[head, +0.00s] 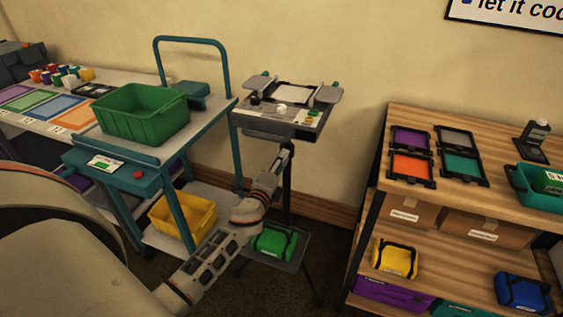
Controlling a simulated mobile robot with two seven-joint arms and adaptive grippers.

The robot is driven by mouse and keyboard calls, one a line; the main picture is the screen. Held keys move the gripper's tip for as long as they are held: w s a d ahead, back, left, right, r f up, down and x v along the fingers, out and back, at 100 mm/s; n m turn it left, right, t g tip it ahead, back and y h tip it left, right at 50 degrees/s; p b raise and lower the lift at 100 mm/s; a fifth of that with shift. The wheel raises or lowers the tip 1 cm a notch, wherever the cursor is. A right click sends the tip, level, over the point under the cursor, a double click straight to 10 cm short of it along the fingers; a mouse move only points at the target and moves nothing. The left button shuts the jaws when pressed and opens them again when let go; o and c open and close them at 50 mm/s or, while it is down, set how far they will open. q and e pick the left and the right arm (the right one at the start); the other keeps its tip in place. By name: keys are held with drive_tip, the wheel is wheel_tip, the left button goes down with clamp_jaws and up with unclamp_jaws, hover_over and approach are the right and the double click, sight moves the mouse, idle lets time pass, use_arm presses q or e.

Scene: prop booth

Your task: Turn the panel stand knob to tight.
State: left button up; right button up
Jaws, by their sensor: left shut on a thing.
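The panel stand (262,128) stands against the wall in the middle of the head view, with a grey tray top on a dark post. My left arm reaches up to it from the lower left. My left gripper (286,153) is at the top of the post, just under the panel's front edge, and is shut on the knob there. The knob itself is hidden by the gripper, so its setting cannot be read. My right gripper is not in view.
A teal cart (152,152) with a green bin (143,113) stands close on the left. A green pouch (273,242) lies on the stand's low shelf. A wooden shelf unit (379,180) stands at right. Some floor between stand and shelves is clear.

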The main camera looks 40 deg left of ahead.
use_arm(q)
drive_tip(key=o, duration=1.1)
drive_tip(key=shift+s, duration=0.1)
drive_tip(key=v, duration=1.2)
